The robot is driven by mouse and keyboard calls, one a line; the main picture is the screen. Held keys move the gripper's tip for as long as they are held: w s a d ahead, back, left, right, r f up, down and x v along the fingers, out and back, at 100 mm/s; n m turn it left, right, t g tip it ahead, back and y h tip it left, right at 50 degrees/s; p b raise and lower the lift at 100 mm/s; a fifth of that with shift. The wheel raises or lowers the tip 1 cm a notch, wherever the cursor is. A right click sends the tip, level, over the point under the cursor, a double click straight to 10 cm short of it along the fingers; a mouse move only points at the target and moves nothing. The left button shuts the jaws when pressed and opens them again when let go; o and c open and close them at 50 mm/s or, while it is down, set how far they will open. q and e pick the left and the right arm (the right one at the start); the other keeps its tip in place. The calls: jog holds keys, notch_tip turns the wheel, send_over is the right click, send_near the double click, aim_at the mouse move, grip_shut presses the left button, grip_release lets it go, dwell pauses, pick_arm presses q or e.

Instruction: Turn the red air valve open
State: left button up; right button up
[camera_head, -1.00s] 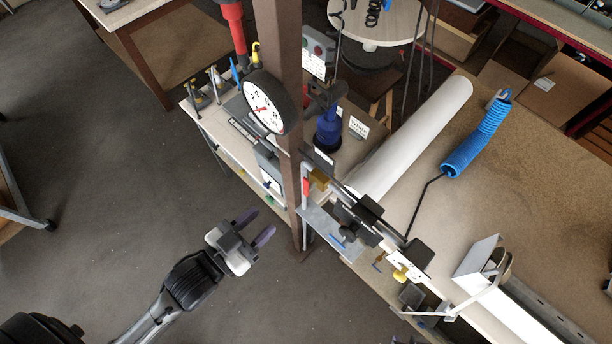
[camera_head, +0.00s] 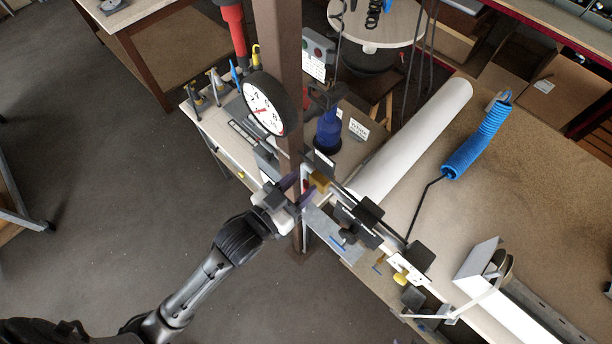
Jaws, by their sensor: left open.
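The red air valve (camera_head: 305,184) sits on the brown post beside a brass fitting (camera_head: 319,180). Only a small red sliver of its handle shows, as my left gripper covers part of it. My left gripper (camera_head: 299,189) is open, with its two dark fingers pointing up and right at the valve. One finger is above and left of the red handle, the other below and right. I cannot tell whether either finger touches the handle. My right gripper is not in view.
The brown post (camera_head: 286,70) carries a round clock-like dial (camera_head: 268,104). A bench behind holds a white roll (camera_head: 420,132), a blue coiled hose (camera_head: 478,143) and black clamps (camera_head: 358,222).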

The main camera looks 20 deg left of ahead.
pick_arm(q)
jog(key=shift+x, duration=1)
grip_shut()
